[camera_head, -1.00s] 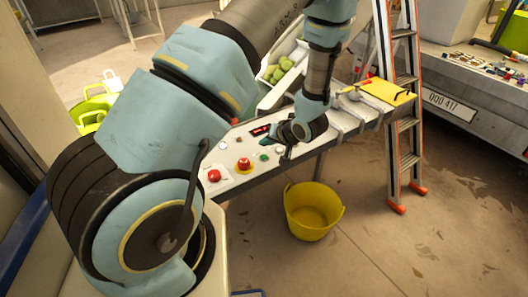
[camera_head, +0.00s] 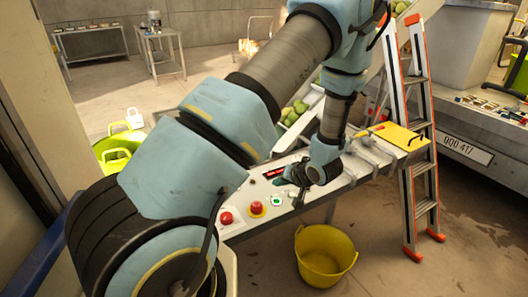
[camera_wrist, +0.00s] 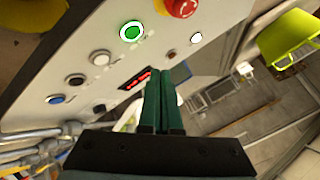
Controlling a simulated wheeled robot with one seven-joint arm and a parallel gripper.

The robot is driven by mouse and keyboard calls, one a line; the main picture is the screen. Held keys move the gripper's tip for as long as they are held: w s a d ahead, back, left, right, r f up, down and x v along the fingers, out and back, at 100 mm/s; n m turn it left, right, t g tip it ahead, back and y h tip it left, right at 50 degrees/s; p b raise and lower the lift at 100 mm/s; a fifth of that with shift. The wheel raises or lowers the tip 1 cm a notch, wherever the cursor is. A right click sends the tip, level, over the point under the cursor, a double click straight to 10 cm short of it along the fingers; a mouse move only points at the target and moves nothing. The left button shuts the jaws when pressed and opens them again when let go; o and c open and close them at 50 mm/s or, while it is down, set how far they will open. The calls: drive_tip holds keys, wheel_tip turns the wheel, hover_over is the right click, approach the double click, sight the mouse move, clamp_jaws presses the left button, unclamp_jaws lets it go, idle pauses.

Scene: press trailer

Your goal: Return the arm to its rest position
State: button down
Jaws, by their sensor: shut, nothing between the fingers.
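My gripper (camera_head: 290,180) hangs over the sloped control panel (camera_head: 240,226), at the end of my bent arm. Its two dark green fingers (camera_wrist: 162,72) are together in the wrist view, with nothing between them. A green button (camera_head: 277,201) with a bright ring lies near the fingers; it also shows in the wrist view (camera_wrist: 131,31). A red mushroom button (camera_head: 257,208) sits beside it on a yellow base, and another red button (camera_head: 226,218) is farther left. Whether the fingers touch the panel is unclear in the head view; in the wrist view they appear clear of the buttons.
A yellow bucket (camera_head: 325,262) stands on the floor below the panel. An orange-footed stepladder (camera_head: 420,150) stands to the right. Green fruit (camera_head: 293,112) lies in a chute behind my arm. Green bins (camera_head: 118,142) are at the left. Open floor lies front right.

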drive_tip(key=shift+w+r+h, duration=0.2)
drive_tip(key=shift+r+h, duration=0.05)
drive_tip(key=shift+h, duration=0.05)
drive_tip(key=a+r+n+g+h+b, duration=0.1)
drive_tip(key=a+r+g+h, duration=0.3)
drive_tip(key=r, duration=0.6)
drive_tip(key=s+a+r+g, duration=0.1)
drive_tip(key=s+a+r, duration=0.2)
drive_tip(key=s+a, duration=0.3)
drive_tip(key=s+a+r+g+b, duration=0.1)
drive_tip(key=s+a+r, duration=0.3)
drive_tip(key=s+a, duration=0.2)
drive_tip(key=shift+s+a+n, duration=0.3)
drive_tip(key=shift+s+a, duration=0.1)
drive_tip(key=shift+s, duration=0.2)
